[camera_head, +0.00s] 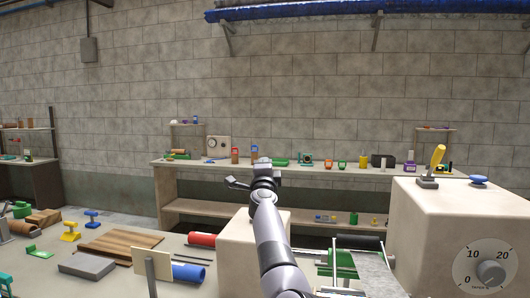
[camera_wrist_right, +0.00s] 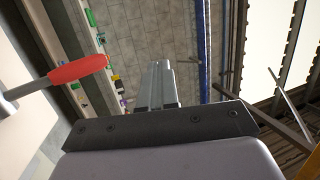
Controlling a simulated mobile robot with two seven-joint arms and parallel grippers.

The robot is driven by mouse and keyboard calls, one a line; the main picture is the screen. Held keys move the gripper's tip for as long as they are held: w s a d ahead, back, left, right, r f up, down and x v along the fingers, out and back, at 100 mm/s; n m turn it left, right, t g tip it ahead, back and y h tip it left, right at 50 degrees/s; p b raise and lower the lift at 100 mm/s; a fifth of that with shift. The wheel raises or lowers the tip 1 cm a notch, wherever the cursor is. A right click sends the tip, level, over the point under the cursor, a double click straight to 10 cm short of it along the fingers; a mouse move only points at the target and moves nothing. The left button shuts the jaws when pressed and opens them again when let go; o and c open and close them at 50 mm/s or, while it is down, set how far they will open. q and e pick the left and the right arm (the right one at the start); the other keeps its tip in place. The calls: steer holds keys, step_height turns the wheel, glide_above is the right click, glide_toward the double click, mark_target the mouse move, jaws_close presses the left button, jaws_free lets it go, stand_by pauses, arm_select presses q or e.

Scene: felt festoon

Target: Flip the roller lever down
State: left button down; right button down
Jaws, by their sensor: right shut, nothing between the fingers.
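A lever with a red grip (camera_wrist_right: 80,68) and a grey metal shaft rises from a pale surface at the left of the right wrist view. My right gripper (camera_wrist_right: 160,85) is shut and empty, with a gap between it and the red grip. In the head view my right gripper (camera_head: 262,163) is over a pale block (camera_head: 238,238), and my arm covers part of that block. I do not make out the red lever in the head view. A yellow lever (camera_head: 437,157) stands tilted on a pale box at the right. My left gripper is out of view.
The pale box (camera_head: 440,215) carries a blue knob (camera_head: 478,180) and a dial (camera_head: 491,272). A green-framed device (camera_head: 343,263) with a grey sheet is right of my arm. A red roll (camera_head: 202,239), a blue roll (camera_head: 189,274) and wooden boards (camera_head: 120,244) lie left.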

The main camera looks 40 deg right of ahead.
steer(key=s+a+r, duration=0.3)
steer(key=s+r, duration=0.1)
steer(key=shift+s+r, duration=0.15)
steer(key=shift+s, duration=0.05)
stand_by(0.6)
steer(key=shift+s+a, duration=0.1)
steer(key=shift+a, duration=0.05)
stand_by(0.6)
